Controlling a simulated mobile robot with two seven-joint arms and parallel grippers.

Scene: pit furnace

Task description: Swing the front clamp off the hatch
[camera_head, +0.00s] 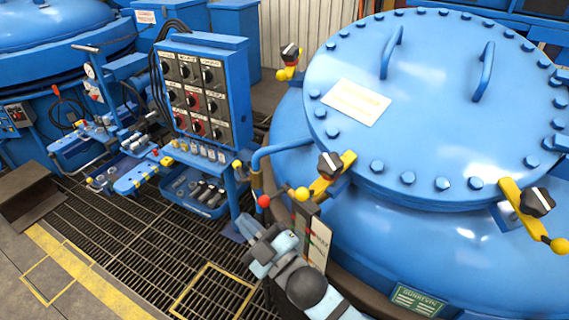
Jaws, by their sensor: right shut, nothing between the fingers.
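The blue round hatch (440,95) is closed, with bolts around its rim and two handles on top. A yellow clamp (322,184) with a black knob and a yellow ball end lies over the hatch's near-left rim. Another yellow clamp (524,208) sits at the lower right rim, and a third (288,72) at the far left rim. My right gripper (258,240) is shut and empty, below and left of the near-left clamp and apart from it. My left gripper is not in view.
A red-ball lever (263,201) and an upright scale plate (318,243) stand close to my right gripper. A blue control box (203,88) with black and red knobs stands left of the hatch. Floor grating (130,240) lies open at lower left.

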